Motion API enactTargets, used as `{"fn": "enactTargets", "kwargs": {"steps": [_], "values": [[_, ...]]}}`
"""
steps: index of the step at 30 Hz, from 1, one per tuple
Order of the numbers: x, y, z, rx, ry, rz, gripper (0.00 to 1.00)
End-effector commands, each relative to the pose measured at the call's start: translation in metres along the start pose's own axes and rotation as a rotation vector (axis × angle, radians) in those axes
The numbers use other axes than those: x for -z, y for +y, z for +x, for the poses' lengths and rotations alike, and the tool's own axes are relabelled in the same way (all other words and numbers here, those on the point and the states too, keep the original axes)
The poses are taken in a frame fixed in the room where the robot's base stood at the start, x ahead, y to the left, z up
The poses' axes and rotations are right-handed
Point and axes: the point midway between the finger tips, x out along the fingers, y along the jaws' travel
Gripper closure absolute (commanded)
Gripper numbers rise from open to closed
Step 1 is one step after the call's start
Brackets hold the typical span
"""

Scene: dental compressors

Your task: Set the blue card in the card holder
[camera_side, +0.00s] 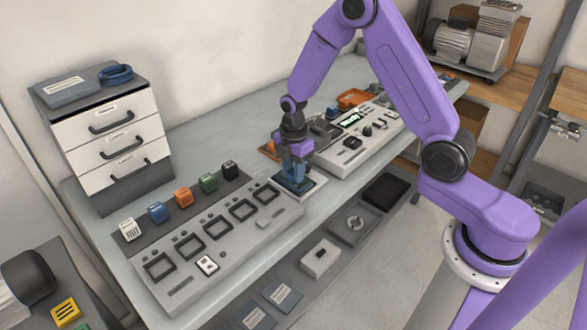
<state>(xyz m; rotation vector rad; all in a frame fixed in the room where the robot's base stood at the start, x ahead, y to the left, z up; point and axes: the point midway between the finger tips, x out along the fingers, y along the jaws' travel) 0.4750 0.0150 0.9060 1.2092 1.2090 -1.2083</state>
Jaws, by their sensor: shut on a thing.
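My gripper (297,167) points down over the middle of the bench and is shut on the blue card (296,185). The card is low, just above or touching a small pale-edged base (318,187) that looks like the card holder. The gripper and card cover much of this base. I cannot tell whether the card is inside it or only over it.
A grey panel with several square frames (215,240) lies to the left, with a row of coloured blocks (183,196) behind it. A control panel (350,140) with a lit display stands to the right. A white drawer unit (105,130) stands at the back left.

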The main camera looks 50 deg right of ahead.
Motion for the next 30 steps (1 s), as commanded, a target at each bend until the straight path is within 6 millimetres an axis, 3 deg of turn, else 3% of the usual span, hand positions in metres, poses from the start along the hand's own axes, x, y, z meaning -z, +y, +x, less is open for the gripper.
{"fn": "enactTargets", "kwargs": {"steps": [20, 21, 23, 29, 30], "values": [[0.0, -0.0001, 0.0041, 0.001, 0.0, 0.0, 1.0], [0.0, -0.0001, 0.0041, 0.001, 0.0, 0.0, 0.59], [0.0, -0.0001, 0.0041, 0.001, 0.0, 0.0, 0.4], [0.0, -0.0001, 0.004, 0.0, 0.0, 0.0, 0.39], [0.0, -0.0002, 0.0041, 0.001, 0.0, 0.0, 0.33]]}}
